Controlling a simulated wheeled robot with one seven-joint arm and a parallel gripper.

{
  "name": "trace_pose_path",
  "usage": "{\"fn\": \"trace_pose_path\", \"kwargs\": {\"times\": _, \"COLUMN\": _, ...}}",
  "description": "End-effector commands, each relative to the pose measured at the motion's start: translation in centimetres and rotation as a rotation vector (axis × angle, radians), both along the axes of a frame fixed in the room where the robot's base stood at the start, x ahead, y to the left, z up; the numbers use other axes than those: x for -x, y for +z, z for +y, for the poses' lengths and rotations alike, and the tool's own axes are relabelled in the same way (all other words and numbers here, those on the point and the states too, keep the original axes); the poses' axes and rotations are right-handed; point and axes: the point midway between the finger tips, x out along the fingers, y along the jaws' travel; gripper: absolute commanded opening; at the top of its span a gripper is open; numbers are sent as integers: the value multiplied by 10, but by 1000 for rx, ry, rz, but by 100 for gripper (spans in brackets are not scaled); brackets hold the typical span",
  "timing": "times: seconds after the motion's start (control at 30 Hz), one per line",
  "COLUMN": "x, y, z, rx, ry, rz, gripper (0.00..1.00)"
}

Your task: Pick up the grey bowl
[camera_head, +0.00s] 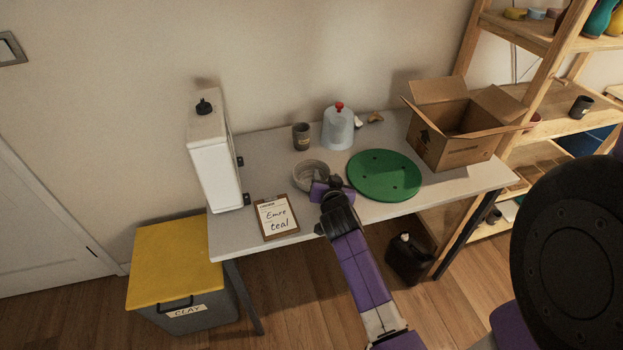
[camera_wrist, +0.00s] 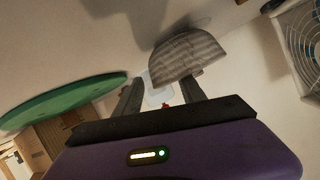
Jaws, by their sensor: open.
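The grey bowl (camera_head: 305,171) sits upright on the light table, left of the green disc. Its ribbed outside also shows in the wrist view (camera_wrist: 187,58), just past the fingertips and nearer the right-hand finger. My gripper (camera_head: 322,186) is at the bowl's front right edge in the head view and hides part of it. In the wrist view my gripper (camera_wrist: 163,80) is open, with nothing held between its two dark fingers. I cannot tell whether a finger touches the bowl.
The green disc (camera_head: 383,175) lies close on the right. A dark cup (camera_head: 301,136) and a clear dome with a red knob (camera_head: 338,130) stand behind.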

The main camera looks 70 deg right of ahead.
Motion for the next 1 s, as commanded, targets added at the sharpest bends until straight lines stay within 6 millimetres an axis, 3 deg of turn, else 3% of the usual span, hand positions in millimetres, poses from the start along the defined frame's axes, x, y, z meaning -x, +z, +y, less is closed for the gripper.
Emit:
{"fn": "trace_pose_path", "kwargs": {"times": 0.2, "x": -14, "y": -11, "z": -25, "rx": 2, "ry": 1, "rz": 1, "gripper": 48}}
{"fn": "trace_pose_path", "kwargs": {"times": 0.53, "x": -17, "y": -14, "z": -30, "rx": 1, "ry": 1, "rz": 0, "gripper": 48}}
{"fn": "trace_pose_path", "kwargs": {"times": 0.77, "x": -17, "y": -14, "z": -30, "rx": 0, "ry": 0, "rz": 1, "gripper": 3}}
{"fn": "trace_pose_path", "kwargs": {"times": 1.0, "x": -16, "y": -13, "z": -30, "rx": 0, "ry": 0, "rz": 1, "gripper": 0}}
